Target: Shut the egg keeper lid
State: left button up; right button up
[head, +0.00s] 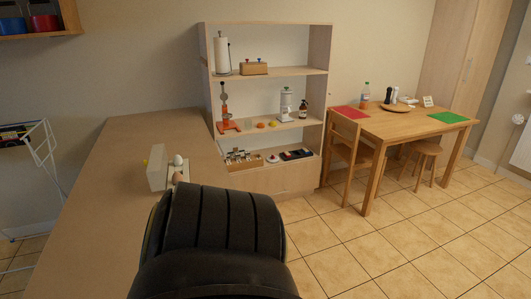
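The egg keeper (157,168) is on the long wooden counter at the left of the head view. Its pale lid stands up on the left side, so it is open. A white egg (178,160) and a brown egg (178,177) show just right of the lid. A small yellow spot shows at the lid's left edge, too small to identify. The keeper's lower front is partly hidden close to my large black arm link, which fills the lower middle of the view. Neither gripper shows.
The counter (105,225) is bare around the keeper. Behind it stands an open shelf unit (265,72) with kitchen items. A wooden table (400,122) with a chair and stool is at the right. Tiled floor (400,235) lies open in front of it.

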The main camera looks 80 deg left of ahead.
aim_at(151, 171)
jog(key=k, duration=1.1)
jog(key=u, duration=2.9)
